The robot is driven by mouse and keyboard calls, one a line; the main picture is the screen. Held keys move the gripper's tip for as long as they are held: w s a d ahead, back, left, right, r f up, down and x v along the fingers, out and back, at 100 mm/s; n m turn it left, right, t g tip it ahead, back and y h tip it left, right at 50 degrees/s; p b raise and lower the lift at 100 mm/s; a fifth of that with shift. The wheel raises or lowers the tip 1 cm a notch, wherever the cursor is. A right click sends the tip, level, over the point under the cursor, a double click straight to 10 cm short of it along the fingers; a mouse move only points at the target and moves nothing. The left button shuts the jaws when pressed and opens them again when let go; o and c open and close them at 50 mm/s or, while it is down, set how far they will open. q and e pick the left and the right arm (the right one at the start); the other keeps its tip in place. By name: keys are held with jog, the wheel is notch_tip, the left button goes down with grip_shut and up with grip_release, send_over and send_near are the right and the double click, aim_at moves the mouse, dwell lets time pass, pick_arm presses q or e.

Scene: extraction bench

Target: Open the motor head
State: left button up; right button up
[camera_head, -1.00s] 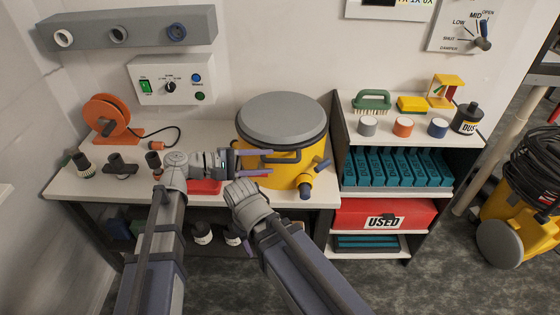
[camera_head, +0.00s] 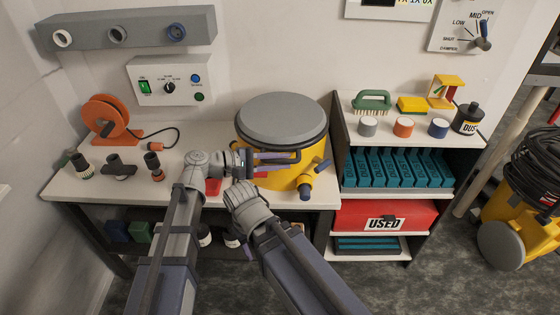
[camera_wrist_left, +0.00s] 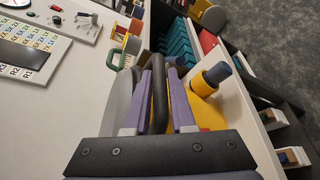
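The motor head is the round grey lid (camera_head: 281,119) seated on a yellow drum (camera_head: 283,177) at the right of the bench. A dark loop handle (camera_head: 318,156) stands out from its front. My left gripper (camera_head: 272,160) is at the drum's front, by this handle. In the left wrist view, the handle (camera_wrist_left: 158,88) runs between the two purple fingers of the left gripper (camera_wrist_left: 161,95), which look open; contact is unclear. My right wrist is in front of the drum, below the left gripper; the right fingers cannot be made out.
A yellow side port with a dark end (camera_head: 305,187) juts from the drum at right. An orange reel (camera_head: 105,118) and several dark nozzles (camera_head: 116,164) are on the bench's left. A shelf unit (camera_head: 435,138) stands close on the right.

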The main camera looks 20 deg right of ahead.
pick_arm(q)
grip_shut()
dwell(1.0)
